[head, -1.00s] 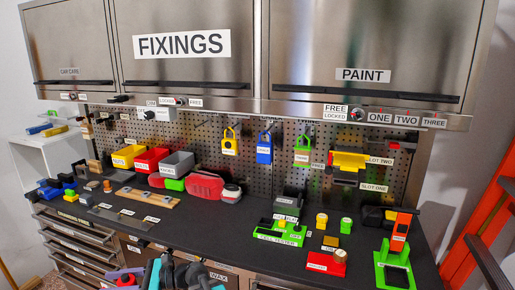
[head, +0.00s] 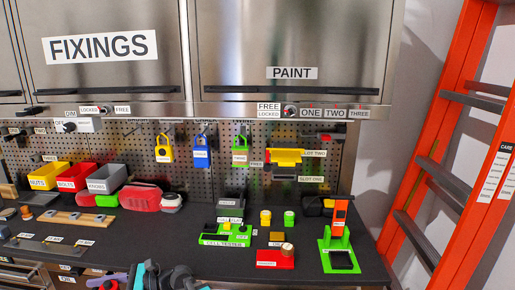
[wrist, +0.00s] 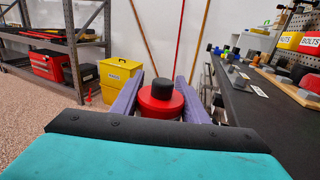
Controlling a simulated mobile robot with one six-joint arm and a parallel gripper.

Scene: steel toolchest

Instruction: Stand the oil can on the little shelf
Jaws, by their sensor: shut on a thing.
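My gripper (wrist: 158,84) has purple fingers on either side of a red can with a black top, which I take for the oil can (wrist: 160,105). The fingers are shut on it and the can looks roughly upright in the wrist view. Its lower part is hidden behind the dark edge of my gripper body. In the head view only part of my arm shows at the bottom edge, and the can cannot be made out there. I cannot pick out the little shelf for certain in the current views.
The dark workbench (head: 190,228) carries bins, a green cell tester (head: 226,236) and a red block (head: 275,259). An orange ladder (head: 470,130) stands at right. The wrist view shows a grey rack (wrist: 88,45), yellow boxes (wrist: 118,73) and the bench edge at right.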

